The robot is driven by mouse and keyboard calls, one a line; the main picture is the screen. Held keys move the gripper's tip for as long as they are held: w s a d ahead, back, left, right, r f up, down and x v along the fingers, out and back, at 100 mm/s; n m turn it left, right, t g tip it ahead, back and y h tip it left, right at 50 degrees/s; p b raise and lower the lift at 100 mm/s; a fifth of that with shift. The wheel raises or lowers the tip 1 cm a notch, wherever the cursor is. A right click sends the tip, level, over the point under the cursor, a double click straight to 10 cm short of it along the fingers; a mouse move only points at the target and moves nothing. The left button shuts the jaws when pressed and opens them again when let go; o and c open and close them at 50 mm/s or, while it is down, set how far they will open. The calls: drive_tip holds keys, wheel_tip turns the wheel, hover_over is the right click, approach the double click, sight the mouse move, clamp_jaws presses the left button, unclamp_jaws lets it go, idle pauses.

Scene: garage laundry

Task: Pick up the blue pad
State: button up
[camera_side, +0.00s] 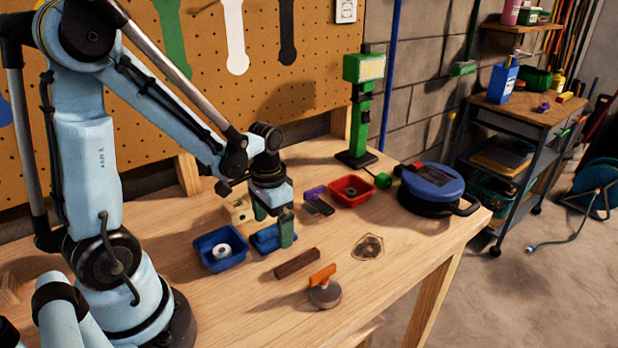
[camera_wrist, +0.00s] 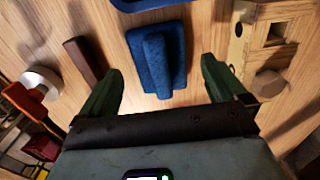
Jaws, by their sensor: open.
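The blue pad (camera_side: 267,243) lies on the wooden bench, partly hidden behind a finger in the side view. The wrist view shows it as a flat blue base with a raised ridge or handle (camera_wrist: 157,64) along its middle. My gripper (camera_side: 273,232) is open and points down over the pad. In the wrist view my gripper's green fingers (camera_wrist: 161,68) stand apart, one on each side of the pad's near end, with visible gaps to it. Nothing is held between them.
A blue tray (camera_side: 203,245) holding a pale ring, a wooden block with holes (camera_side: 238,208) and a dark brown bar (camera_side: 297,263) lie close by. An orange-handled tool (camera_side: 323,286) stands in front. A red tray (camera_side: 351,199) and blue-lidded pot (camera_side: 433,182) are farther right.

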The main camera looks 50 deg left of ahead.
drive_tip(key=shift+f, duration=0.65)
drive_tip(key=c, duration=1.1)
drive_tip(key=shift+r, duration=0.1)
drive_tip(key=shift+r, duration=0.65)
wheel_tip(320, 180, up, 2)
drive_tip(key=shift+r, duration=0.25)
drive_tip(key=s+d+r, duration=0.1)
drive_tip(key=d+r, duration=0.1)
drive_tip(key=d, duration=0.1)
drive_tip(key=s+d+r, duration=0.1)
drive_tip(key=d+r, duration=0.1)
drive_tip(key=d, duration=0.2)
drive_tip(key=s+d+r, duration=0.1)
drive_tip(key=d+r, duration=0.2)
drive_tip(key=d, duration=0.1)
drive_tip(key=shift+s+d, duration=0.1)
drive_tip(key=shift+d, duration=0.05)
